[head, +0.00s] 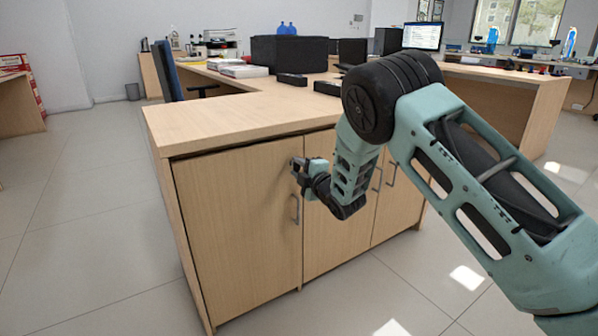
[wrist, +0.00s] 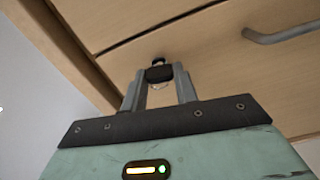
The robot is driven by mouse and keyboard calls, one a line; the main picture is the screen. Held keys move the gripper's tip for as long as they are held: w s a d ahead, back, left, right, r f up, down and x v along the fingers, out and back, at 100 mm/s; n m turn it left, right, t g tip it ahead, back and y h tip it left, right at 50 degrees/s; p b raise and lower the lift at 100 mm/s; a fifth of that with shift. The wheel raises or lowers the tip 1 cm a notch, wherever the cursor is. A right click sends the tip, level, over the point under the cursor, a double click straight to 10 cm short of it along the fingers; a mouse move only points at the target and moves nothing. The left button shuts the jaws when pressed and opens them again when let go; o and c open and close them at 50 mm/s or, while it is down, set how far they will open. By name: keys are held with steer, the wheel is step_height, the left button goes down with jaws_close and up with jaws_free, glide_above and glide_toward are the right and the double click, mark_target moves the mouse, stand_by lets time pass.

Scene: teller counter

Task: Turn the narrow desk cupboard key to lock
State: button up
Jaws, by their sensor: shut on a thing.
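The narrow desk cupboard (head: 235,225) is the leftmost wooden door under the counter, and it looks closed. My gripper (head: 296,165) is at the upper right of that door, above its metal handle. In the wrist view my gripper (wrist: 160,78) is shut on the key (wrist: 159,74), whose dark head sits between the fingertips. A small dark lock (wrist: 158,60) shows just beyond the key, against the wood. The key's exact angle is hard to tell. In the head view the key is hidden by my gripper.
The door handle (head: 295,209) hangs just below my gripper; a handle (wrist: 285,30) also shows at the right in the wrist view. More cupboard doors (head: 335,240) stand to the right. The counter top (head: 225,115) overhangs above. The floor (head: 90,220) at the left is clear.

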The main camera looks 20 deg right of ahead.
steer(key=shift+f+n, duration=0.1)
steer(key=shift+n, duration=0.7)
steer(key=o, duration=1)
steer(key=p+v, duration=0.3)
steer(key=v, duration=1.4)
steer(key=shift+s, duration=0.2)
